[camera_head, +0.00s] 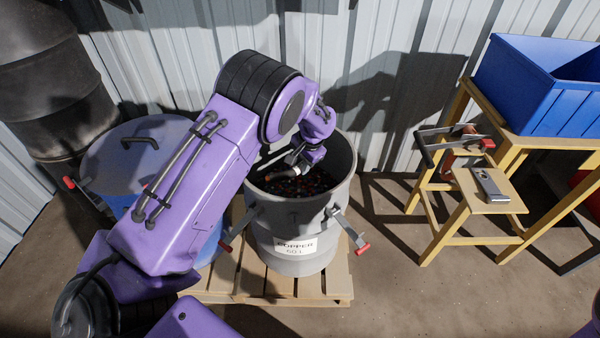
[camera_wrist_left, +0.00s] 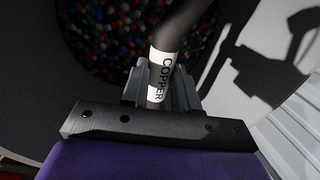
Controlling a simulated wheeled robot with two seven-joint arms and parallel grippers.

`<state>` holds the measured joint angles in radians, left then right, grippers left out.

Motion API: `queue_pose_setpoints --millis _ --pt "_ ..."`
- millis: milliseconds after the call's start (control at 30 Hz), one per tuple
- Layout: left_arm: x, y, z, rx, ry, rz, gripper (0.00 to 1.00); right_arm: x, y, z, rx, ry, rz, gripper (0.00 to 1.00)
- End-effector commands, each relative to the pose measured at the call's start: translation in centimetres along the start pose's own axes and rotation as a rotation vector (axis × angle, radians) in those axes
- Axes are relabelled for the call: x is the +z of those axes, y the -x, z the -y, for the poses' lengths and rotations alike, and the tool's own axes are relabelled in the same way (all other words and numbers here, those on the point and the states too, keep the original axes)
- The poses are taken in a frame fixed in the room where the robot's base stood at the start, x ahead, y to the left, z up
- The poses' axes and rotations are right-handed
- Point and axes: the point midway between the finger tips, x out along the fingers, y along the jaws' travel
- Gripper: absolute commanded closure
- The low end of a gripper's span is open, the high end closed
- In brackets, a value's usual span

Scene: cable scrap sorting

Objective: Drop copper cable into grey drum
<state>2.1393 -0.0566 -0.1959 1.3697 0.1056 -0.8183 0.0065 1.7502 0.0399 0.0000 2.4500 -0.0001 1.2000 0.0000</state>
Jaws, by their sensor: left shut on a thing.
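The grey drum (camera_head: 290,240) stands open on a wooden pallet, with a white label reading COPPER on its front. Its inside holds many small coloured bits, which also show in the left wrist view (camera_wrist_left: 120,35). My left gripper (camera_head: 288,167) reaches over the rim into the drum's mouth from above. It is shut on the copper cable (camera_wrist_left: 180,28), a dark cable with a white COPPER tag between the fingers in the left wrist view. The cable's far end runs out of the top of that view. My right gripper is not in view.
A lidded blue drum (camera_head: 120,155) stands left of the grey drum, with a dark barrel (camera_head: 60,80) behind it. At right, a yellow wooden stand (camera_head: 440,210) holds a small device (camera_head: 489,185) beside a blue bin (camera_head: 535,95). A corrugated wall is behind.

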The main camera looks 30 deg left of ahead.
Motion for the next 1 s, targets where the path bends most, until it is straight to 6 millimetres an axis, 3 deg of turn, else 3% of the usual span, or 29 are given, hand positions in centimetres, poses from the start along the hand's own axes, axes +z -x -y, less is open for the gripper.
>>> queue_pose_setpoints --millis 100,267,967,1000 --pt "0.1 -1.5 0.6 -0.002 0.0 0.0 1.0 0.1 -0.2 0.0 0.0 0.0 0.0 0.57" --pt "0.1 -3.9 -0.3 -0.002 -0.001 -0.001 1.0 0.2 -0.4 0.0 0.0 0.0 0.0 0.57" --pt "0.1 -5.0 -0.7 -0.001 0.0 -0.002 1.0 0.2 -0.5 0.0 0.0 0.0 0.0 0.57" --pt "0.1 -5.1 -0.7 0.0 0.0 -0.001 0.68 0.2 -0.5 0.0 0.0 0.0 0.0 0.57"
